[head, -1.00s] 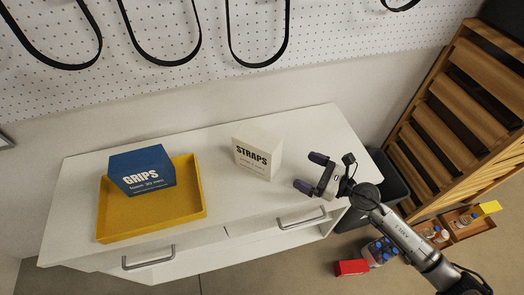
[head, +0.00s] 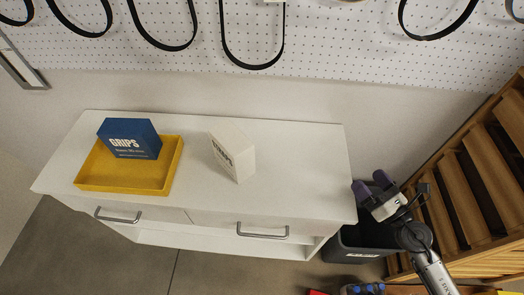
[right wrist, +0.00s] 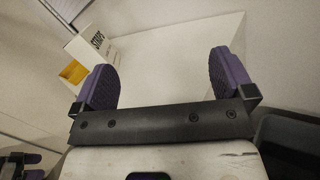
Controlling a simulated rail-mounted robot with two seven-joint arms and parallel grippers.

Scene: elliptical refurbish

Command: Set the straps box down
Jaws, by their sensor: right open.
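The white straps box (head: 232,156) stands on the white cabinet top (head: 290,165), right of the yellow tray, with its lettered face turned toward the front left. It also shows in the right wrist view (right wrist: 92,42), beyond the left finger. My right gripper (head: 374,185) is open and empty, off the right end of the cabinet and well apart from the box. In the right wrist view its two purple fingers (right wrist: 163,80) are spread with nothing between them. My left gripper is not clearly visible in the head view.
The blue grips box (head: 130,139) sits in the yellow tray (head: 110,188) on the cabinet's left part. A dark bin (head: 358,243) stands by the cabinet's right end, below my right gripper. A wooden slatted rack (head: 475,195) is at the right. The cabinet top right of the straps box is clear.

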